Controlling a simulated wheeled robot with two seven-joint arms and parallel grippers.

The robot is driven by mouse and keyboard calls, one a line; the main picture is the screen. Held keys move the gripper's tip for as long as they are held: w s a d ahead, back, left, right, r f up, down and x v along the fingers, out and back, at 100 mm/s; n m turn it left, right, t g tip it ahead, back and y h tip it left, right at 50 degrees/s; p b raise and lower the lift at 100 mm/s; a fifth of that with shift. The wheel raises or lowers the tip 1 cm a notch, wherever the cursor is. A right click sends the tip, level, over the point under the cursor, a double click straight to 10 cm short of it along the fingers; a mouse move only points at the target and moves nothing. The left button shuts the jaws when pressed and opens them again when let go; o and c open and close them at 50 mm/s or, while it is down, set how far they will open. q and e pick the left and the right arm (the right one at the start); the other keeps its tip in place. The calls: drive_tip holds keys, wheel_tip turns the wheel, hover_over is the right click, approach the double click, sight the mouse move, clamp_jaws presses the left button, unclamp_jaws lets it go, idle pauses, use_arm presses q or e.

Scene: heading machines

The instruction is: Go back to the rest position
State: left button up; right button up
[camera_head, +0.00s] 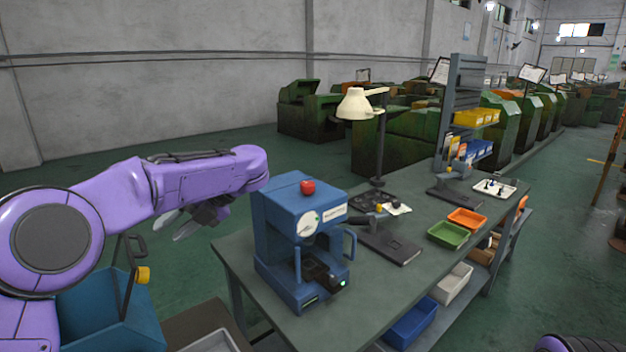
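My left arm, purple, comes in from the left and bends out over the space left of the workbench (375,310). My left gripper (188,226) hangs below the wrist, left of the blue machine (285,235) and apart from it. Its grey fingers are partly hidden by the wrist, and I see nothing held between them. The spread of the fingers looks open. My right gripper is out of view; only a small purple part of my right arm shows at the bottom right corner.
The blue machine with a red button (307,187) stands at the bench's near left corner. A lamp (357,104), green bin (448,234), orange bin (466,219) and white tray (493,188) are on the bench. A blue container (110,315) stands below my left arm.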

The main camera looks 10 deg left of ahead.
use_arm(q)
drive_tip(key=x, duration=0.6)
drive_tip(key=shift+s+a+r+t+p, duration=0.2)
drive_tip(key=shift+s+a+t+p, duration=0.1)
drive_tip(key=shift+s+p, duration=0.05)
